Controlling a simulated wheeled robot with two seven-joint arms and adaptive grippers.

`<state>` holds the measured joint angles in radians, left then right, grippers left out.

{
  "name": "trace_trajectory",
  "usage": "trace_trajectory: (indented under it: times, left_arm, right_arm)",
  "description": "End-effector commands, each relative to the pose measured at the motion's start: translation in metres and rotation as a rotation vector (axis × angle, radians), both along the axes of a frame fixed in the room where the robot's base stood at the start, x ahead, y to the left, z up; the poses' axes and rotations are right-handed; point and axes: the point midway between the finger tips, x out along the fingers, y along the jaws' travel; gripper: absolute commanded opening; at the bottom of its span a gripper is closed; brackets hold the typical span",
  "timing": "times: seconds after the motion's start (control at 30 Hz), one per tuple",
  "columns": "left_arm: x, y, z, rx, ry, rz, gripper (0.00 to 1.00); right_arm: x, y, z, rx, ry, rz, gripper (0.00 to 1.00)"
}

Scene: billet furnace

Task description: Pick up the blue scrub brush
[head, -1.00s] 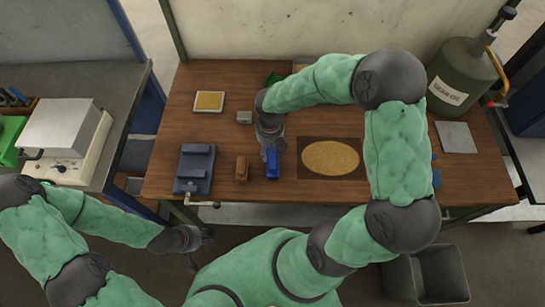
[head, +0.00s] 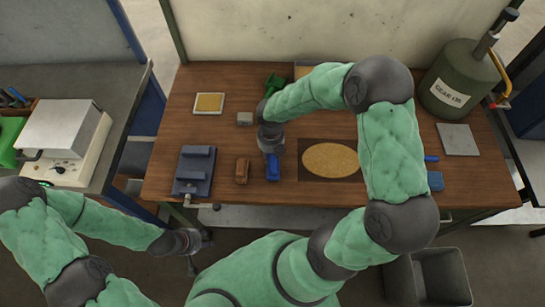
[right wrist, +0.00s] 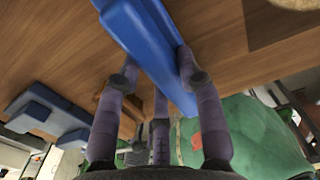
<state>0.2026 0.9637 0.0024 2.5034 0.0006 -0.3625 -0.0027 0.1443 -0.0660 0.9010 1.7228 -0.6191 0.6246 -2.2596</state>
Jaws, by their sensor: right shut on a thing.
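The blue scrub brush (head: 272,169) is a long blue block near the front middle of the wooden table. My right gripper (head: 271,152) comes down over its far end. In the right wrist view the brush (right wrist: 150,40) lies between the fingers, which are shut on it. I cannot tell whether it is clear of the table top; its bristles are not visible. My left gripper (head: 192,250) hangs low in front of the table, away from the brush, and its fingers are too unclear to judge.
A brown brush-like block (head: 242,170) stands close left of the blue brush, with a blue vise (head: 195,170) further left. A dark mat with a yellow oval (head: 330,160) lies to the right. A small grey block (head: 244,119) and a yellow-topped tray (head: 209,103) are behind.

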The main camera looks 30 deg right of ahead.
Motion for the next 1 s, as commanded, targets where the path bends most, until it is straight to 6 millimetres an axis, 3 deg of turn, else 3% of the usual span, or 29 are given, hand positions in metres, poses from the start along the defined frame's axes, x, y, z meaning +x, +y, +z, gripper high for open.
trace_trajectory:
  times: [0.27,0.47,0.77,1.0]
  left_arm:
    - [0.0,0.0,0.003,0.0,0.0,0.0,0.4]
    - [0.0,0.0,0.011,0.0,0.0,0.0,0.4]
    - [0.0,0.0,0.023,0.0,0.0,0.0,0.4]
    - [0.0,0.0,0.027,0.0,0.0,0.0,0.4]
  right_arm:
    - [0.0,0.0,0.009,0.0,-0.001,0.0,0.0]
    - [0.0,0.001,0.037,0.0,-0.004,0.001,0.0]
    - [-0.028,0.049,0.098,0.0,-0.004,0.007,0.0]
    - [-0.055,0.092,0.117,0.0,-0.002,0.007,0.0]
